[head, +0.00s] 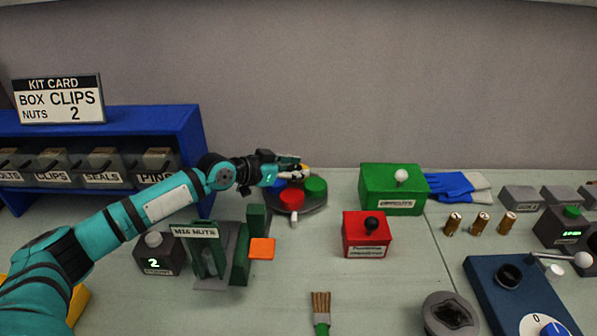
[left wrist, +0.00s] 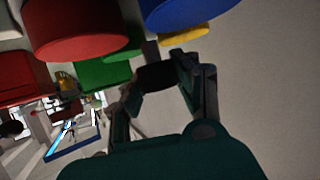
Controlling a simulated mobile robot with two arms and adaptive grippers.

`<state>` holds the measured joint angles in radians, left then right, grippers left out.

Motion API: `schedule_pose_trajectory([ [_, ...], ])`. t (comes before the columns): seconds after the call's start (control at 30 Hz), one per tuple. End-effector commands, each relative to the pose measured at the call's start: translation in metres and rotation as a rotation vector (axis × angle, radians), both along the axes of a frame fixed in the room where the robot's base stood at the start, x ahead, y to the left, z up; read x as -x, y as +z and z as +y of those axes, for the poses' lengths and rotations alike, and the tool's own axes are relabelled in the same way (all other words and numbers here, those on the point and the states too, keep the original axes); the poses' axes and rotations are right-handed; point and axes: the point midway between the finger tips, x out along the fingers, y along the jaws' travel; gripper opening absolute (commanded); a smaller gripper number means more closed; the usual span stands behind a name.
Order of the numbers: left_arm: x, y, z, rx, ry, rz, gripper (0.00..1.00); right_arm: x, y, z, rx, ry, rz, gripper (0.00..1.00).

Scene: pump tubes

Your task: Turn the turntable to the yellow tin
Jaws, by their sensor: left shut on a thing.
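The turntable (head: 312,207) is a dark round plate on the table behind the red box. A red tin (head: 292,199) and a green tin (head: 315,188) stand on it at the front and right. The yellow tin (head: 305,169) shows only a little at the back, partly behind my left gripper (head: 292,169). In the left wrist view, the yellow tin (left wrist: 185,36) shows beside a blue tin (left wrist: 185,10), with the red tin (left wrist: 82,25) at the left. My left gripper (left wrist: 160,76) is shut on a dark thing; I cannot tell which part it is. My right gripper is out of view.
A green box (head: 393,190) with a white knob stands right of the turntable. A red box (head: 367,236) with a black knob is in front. The M16 nuts dispenser (head: 205,255) stands under my arm, and a brush (head: 321,312) lies at the front.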

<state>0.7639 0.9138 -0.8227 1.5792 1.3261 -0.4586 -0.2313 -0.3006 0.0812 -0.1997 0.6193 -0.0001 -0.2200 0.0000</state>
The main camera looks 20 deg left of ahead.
Motion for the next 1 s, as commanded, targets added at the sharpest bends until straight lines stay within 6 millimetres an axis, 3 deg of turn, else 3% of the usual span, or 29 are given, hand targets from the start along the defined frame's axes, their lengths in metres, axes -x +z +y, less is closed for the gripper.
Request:
schedule_pose_trajectory([
  [0.03,0.0,0.0,0.0,0.002,0.001,0.002,0.0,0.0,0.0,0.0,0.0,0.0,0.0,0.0],
  [0.07,0.0,0.0,0.0,0.002,0.001,0.002,0.32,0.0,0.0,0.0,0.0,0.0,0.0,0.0],
  [0.27,0.0,0.0,0.0,0.002,0.001,0.001,0.57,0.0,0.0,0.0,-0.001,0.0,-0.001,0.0],
  [0.63,0.0,0.008,0.0,0.001,0.0,0.0,0.57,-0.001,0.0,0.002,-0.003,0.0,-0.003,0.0],
  [1.0,-0.001,0.076,0.0,0.001,0.001,-0.003,0.57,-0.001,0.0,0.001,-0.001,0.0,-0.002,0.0],
])
